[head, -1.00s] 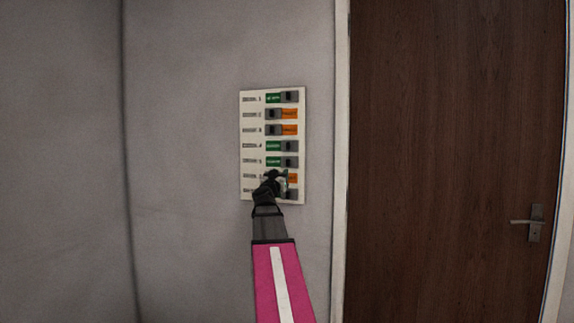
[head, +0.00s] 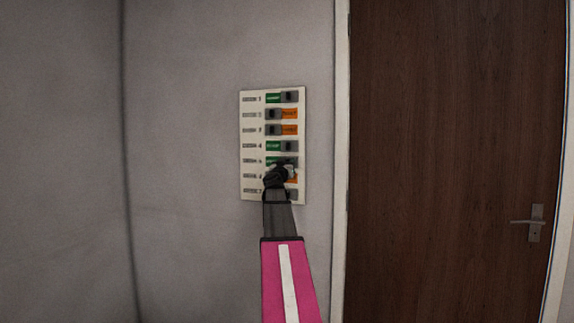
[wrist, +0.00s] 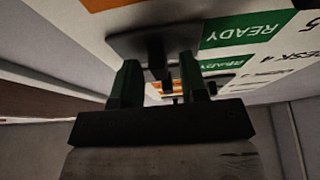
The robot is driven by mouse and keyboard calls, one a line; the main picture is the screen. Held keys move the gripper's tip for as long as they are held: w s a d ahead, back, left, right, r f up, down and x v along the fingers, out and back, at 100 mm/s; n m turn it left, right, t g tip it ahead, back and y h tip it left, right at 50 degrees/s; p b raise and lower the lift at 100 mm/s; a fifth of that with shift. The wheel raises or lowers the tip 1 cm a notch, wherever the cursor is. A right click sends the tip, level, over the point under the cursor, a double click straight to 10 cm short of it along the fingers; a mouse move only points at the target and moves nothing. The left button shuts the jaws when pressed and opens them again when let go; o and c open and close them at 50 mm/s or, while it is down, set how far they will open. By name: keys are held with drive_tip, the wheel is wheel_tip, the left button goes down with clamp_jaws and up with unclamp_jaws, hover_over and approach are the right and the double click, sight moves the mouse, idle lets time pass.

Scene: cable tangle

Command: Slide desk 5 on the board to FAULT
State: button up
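The white board (head: 302,140) hangs on the wall with several rows of labels and grey sliders. In the upside-down wrist view, the row marked 5 shows a green READY field (wrist: 246,30) beside its grey slider (wrist: 135,42), which has a dark knob (wrist: 158,52). In the head view this slider sits at the right of its row, partly hidden by my gripper (head: 284,164). In the wrist view my gripper (wrist: 158,80) is open, its two dark fingers apart, with the knob appearing between them. I cannot tell whether they touch it.
Rows 2 and 3 show orange fields (head: 290,114) with sliders at the left. Rows 1 and 4 show green (head: 273,146) with sliders at the right. Row 6's orange field is partly covered by my gripper. A brown door (head: 450,130) stands to the right.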

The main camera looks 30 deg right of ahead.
clamp_jaws()
drive_tip(key=w+a, duration=0.2)
drive_tip(key=w, duration=0.1)
drive_tip(key=w+a, duration=0.3)
drive_tip(key=shift+w+a, duration=0.1)
drive_tip(key=shift+o, duration=0.6)
unclamp_jaws()
drive_tip(key=shift+a, duration=0.15)
drive_tip(key=v, duration=1)
drive_tip(key=shift+s+f, duration=0.2)
drive_tip(key=shift+s, duration=0.05)
